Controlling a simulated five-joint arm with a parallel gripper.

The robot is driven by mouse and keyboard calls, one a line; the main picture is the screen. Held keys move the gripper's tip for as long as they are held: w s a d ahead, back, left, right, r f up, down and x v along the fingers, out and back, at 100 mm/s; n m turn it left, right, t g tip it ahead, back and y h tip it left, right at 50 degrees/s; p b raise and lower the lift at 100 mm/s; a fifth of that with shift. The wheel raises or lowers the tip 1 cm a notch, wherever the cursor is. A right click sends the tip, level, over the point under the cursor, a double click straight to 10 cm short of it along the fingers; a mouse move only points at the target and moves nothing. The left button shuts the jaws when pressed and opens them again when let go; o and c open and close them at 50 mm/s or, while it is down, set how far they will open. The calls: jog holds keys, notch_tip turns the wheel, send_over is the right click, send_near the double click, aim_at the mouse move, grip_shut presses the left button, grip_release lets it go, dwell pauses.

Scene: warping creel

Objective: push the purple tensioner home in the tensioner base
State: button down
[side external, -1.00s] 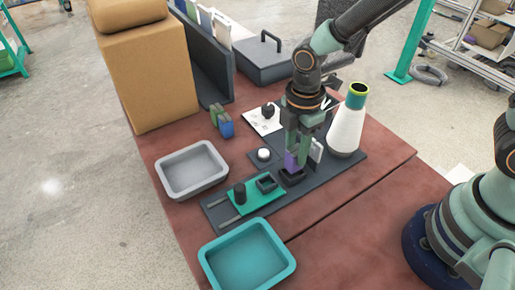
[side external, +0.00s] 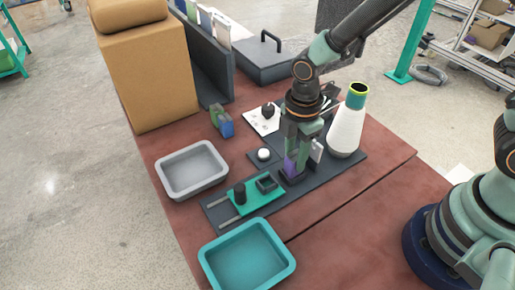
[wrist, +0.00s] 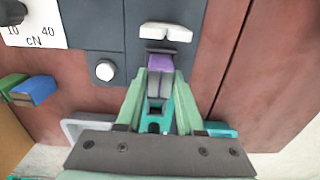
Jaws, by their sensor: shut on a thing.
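The purple tensioner (side external: 290,166) is upright in my gripper (side external: 293,158), which is shut on it. Its lower end is at the dark tensioner base (side external: 297,179) on the dark board and appears to be inside its opening; the fingers and base walls hide how deep. In the wrist view the purple top of the tensioner (wrist: 160,62) shows just beyond my gripper (wrist: 160,78).
A white piece (side external: 317,149) stands close behind the gripper, and a white cone (side external: 347,125) to its right. A teal plate (side external: 253,203) with a dark socket (side external: 267,183) lies left. Grey (side external: 161,182) and teal (side external: 204,267) trays stand nearby.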

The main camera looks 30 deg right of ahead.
jog(key=shift+f, duration=0.35)
dwell(0.4)
jog(key=shift+c, duration=2.2)
grip_release()
jog(key=shift+o, duration=0.2)
jog(key=shift+o, duration=1)
jog(key=shift+r, duration=3.45)
notch_tip(320, 180, up, 12)
